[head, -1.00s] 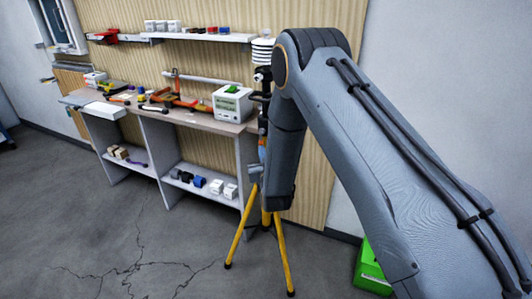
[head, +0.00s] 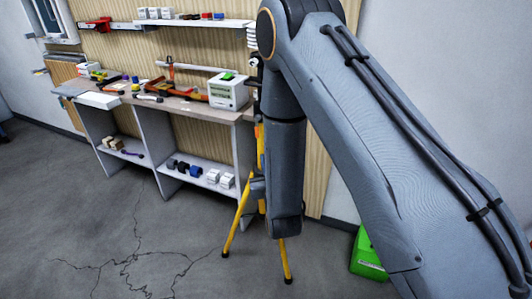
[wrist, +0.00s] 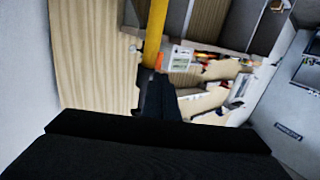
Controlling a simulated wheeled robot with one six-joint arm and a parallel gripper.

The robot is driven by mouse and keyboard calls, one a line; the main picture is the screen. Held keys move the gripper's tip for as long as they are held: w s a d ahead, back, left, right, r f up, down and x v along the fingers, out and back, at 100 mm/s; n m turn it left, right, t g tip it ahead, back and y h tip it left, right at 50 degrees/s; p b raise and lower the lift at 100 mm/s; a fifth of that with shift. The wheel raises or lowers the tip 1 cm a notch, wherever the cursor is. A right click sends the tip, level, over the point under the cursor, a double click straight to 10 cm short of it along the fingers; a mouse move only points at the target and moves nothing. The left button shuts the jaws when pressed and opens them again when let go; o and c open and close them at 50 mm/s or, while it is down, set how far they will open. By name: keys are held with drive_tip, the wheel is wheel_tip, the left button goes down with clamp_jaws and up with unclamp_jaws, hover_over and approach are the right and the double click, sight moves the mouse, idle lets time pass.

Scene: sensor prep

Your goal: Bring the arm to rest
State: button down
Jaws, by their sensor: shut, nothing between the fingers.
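My grey arm (head: 350,130) fills the right of the head view. Its elbow is at the top edge and its dark lower link (head: 286,170) hangs nearly straight down in front of a yellow tripod (head: 240,222). My gripper is hidden in the head view. In the wrist view my gripper (wrist: 158,90) shows as dark fingers beyond a broad black body. It is shut and empty. A yellow tripod leg (wrist: 155,35) appears just past the fingertips; I cannot tell if they touch.
A workbench (head: 195,107) with tools and a white box instrument (head: 229,92) stands behind, with small items on its lower shelf. A wall shelf (head: 200,22) is above. A green case (head: 366,256) sits on the floor at right. The cracked floor at left is clear.

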drive_tip(key=s+d+r+m+g+h, duration=0.1)
drive_tip(key=s+d+g, duration=0.1)
drive_tip(key=d+g, duration=0.3)
drive_tip(key=s+d+r+m+g+h, duration=0.1)
drive_tip(key=s+d+r+g+h, duration=0.15)
drive_tip(key=d, duration=0.45)
drive_tip(key=s+d+r+g, duration=0.1)
drive_tip(key=s+d+g, duration=0.1)
drive_tip(key=s, duration=0.5)
drive_tip(key=s+d+r+g, duration=0.1)
drive_tip(key=s+d+g, duration=0.2)
drive_tip(key=s, duration=0.4)
drive_tip(key=s+d+r+m+g, duration=0.1)
drive_tip(key=s+d+r+g, duration=0.1)
drive_tip(key=s, duration=0.5)
drive_tip(key=shift+s+d+g, duration=0.3)
drive_tip(key=shift+d+g, duration=0.45)
drive_tip(key=shift+d, duration=0.35)
